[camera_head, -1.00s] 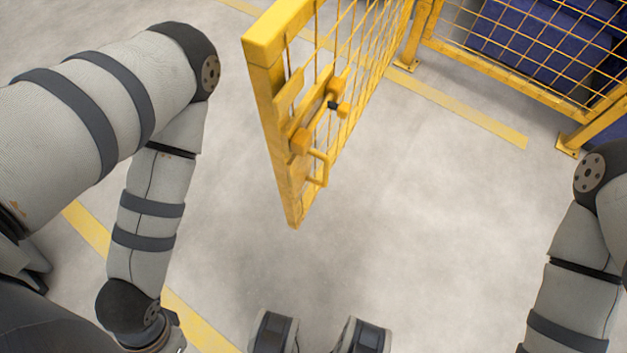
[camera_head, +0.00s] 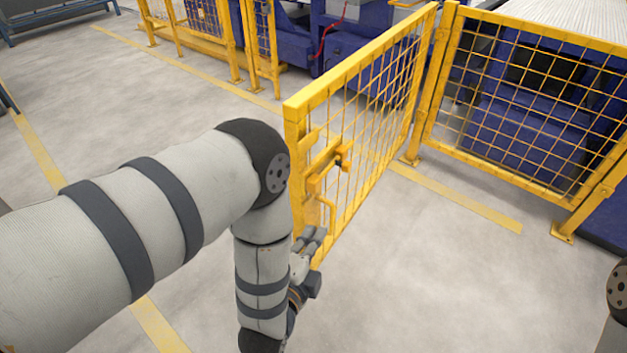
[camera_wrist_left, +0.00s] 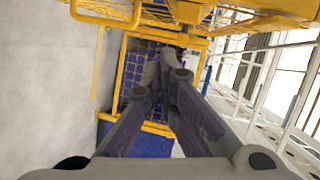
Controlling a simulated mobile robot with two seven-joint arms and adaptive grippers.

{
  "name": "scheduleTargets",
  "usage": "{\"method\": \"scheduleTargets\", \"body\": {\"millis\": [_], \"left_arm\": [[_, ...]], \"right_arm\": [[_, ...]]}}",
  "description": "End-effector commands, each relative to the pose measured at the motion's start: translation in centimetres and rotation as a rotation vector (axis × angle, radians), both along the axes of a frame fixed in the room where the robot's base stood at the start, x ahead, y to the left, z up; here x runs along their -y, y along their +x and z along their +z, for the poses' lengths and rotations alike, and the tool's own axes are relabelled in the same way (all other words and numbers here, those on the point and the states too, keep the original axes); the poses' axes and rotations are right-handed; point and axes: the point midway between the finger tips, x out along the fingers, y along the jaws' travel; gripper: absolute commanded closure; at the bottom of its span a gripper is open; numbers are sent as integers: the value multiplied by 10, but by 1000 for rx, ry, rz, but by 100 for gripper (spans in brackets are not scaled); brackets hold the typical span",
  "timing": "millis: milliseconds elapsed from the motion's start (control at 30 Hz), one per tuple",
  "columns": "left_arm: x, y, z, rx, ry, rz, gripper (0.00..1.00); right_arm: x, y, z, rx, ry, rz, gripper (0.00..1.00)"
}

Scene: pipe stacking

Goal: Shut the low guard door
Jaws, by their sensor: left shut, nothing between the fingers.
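The low guard door (camera_head: 372,115) is a yellow frame with wire mesh. It stands open, swung out toward me from its hinge post (camera_head: 433,85). Its free edge, with a latch and a yellow pull handle (camera_head: 330,215), is nearest me. My left gripper (camera_head: 312,238) is shut and empty, low beside the free edge just below the handle. I cannot tell whether it touches the door. In the left wrist view the closed fingers (camera_wrist_left: 167,75) point forward, with yellow door parts (camera_wrist_left: 240,18) across the top. My right gripper is out of view.
A fixed yellow mesh panel (camera_head: 540,110) stands right of the hinge post, and more fence (camera_head: 200,35) stands at the back left. Blue machinery (camera_head: 350,40) is behind. A yellow floor line (camera_head: 455,198) crosses the floor. The floor right of the door is clear.

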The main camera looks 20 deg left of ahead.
Motion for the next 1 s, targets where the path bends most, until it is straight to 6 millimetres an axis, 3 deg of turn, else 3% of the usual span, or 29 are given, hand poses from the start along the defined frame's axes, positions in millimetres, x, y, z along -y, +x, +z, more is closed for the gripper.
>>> {"method": "scheduleTargets", "body": {"millis": [33,67,167,267,667,800,1000], "left_arm": [[5,13,25,92,63,-3,100],[6,18,35,135,99,-2,100],[8,26,50,201,157,3,100],[8,37,48,203,162,6,100],[5,122,45,196,158,4,100],[-18,129,49,197,160,5,100],[-32,132,48,196,158,2,100]], "right_arm": [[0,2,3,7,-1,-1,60],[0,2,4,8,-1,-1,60],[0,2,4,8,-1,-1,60],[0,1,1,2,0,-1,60],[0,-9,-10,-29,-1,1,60],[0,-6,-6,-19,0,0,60],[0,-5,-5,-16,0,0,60]]}}
